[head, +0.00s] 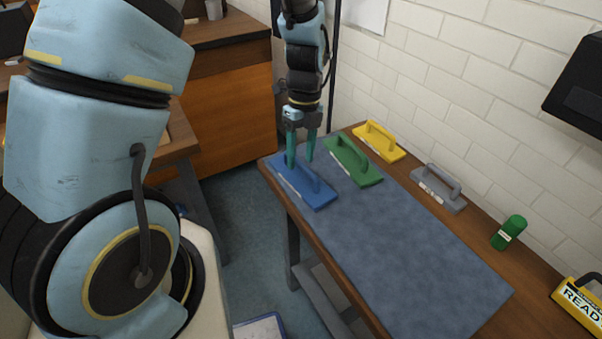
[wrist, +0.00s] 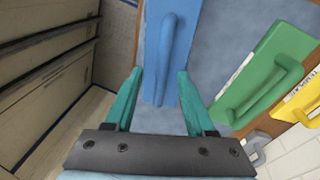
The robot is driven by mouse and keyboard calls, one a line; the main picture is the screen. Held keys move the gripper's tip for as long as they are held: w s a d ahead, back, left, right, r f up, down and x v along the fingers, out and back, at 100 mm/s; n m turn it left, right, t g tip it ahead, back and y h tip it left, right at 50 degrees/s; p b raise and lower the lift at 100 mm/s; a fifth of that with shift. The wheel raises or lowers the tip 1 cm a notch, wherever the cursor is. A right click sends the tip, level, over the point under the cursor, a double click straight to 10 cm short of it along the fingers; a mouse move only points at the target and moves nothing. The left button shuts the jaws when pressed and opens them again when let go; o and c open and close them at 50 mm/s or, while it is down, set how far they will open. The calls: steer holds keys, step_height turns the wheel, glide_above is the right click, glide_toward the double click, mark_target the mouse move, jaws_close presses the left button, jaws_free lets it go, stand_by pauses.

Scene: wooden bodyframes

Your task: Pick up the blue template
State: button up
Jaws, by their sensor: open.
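The blue template (head: 306,186) is a flat board with a raised handle, lying on the blue-grey mat at the table's left end. My gripper (head: 301,163) hangs pointing down over the far part of the blue template, with its two teal fingers apart and nothing between them in the head view. In the wrist view, the blue template (wrist: 168,50) lies beyond the fingertips. Its handle runs lengthwise, roughly in line with the gap of my gripper (wrist: 159,72). I cannot tell exactly how high the fingertips are above the board.
A green template (head: 357,166) lies right beside the blue one. A yellow template (head: 379,141) and a grey template (head: 438,187) lie along the wall. A green canister (head: 509,232) and a yellow sign (head: 579,301) stand further right. The mat (head: 415,260) is clear in front.

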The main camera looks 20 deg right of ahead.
mark_target(301, 162)
steer(key=shift+s+f+p, duration=0.15)
steer(key=shift+f+p, duration=0.25)
steer(key=shift+f, duration=1.2)
steer(key=shift+c, duration=0.4)
jaws_close()
